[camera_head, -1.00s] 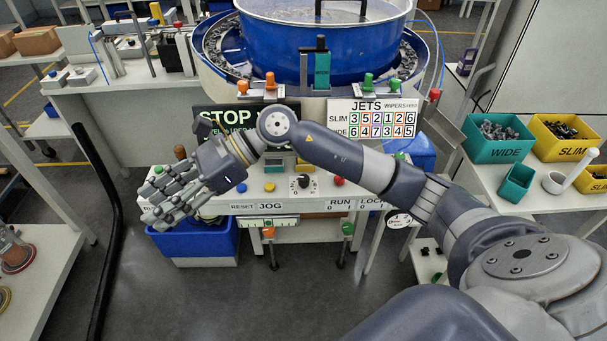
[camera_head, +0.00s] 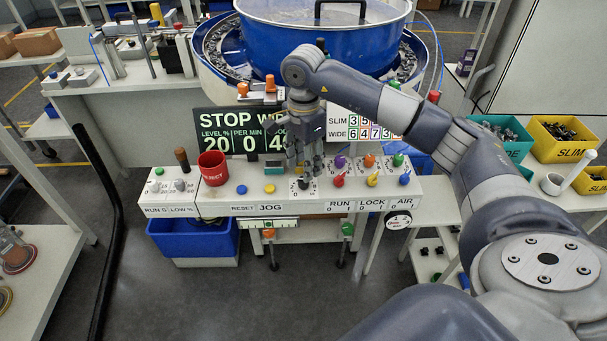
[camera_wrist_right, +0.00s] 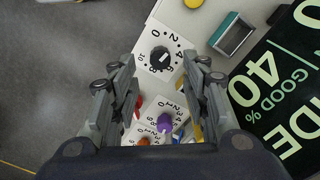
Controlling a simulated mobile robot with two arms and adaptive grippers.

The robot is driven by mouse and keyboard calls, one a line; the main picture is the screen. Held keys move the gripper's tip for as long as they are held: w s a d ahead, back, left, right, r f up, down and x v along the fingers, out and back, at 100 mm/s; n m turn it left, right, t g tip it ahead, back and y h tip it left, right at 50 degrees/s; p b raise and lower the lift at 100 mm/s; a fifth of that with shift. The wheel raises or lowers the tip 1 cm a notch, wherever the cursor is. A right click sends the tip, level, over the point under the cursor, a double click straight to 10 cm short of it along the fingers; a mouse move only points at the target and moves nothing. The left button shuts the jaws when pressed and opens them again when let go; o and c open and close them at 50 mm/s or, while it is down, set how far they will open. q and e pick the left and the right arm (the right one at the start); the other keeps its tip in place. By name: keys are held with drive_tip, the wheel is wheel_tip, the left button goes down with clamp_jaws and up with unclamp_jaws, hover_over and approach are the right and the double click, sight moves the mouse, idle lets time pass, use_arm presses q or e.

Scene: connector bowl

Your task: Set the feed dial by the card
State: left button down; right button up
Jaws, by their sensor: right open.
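The feed dial (camera_head: 305,185) is a black knob on a white numbered scale on the sloped front panel. In the right wrist view the dial (camera_wrist_right: 159,57) shows between and just beyond my fingertips; its pointer is too small to read surely. My right gripper (camera_head: 304,168) is open and empty, pointing down over the dial; it also shows in the right wrist view (camera_wrist_right: 160,75). The JETS card (camera_head: 338,131) stands behind the panel, with SLIM and WIDE number rows, partly covered by my right arm. The display (camera_head: 235,132) reads STOP, WIDE, level 20. My left gripper is out of view.
A purple knob (camera_head: 340,162) and several coloured knobs sit right of the dial. A blue bowl feeder (camera_head: 265,40) rises behind. Wide and slim bins (camera_head: 560,150) stand at right. Open floor lies in front.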

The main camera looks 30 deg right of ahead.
sight(304, 184)
drive_tip(key=shift+f+p, duration=0.3)
drive_tip(key=shift+f, duration=2.35)
clamp_jaws()
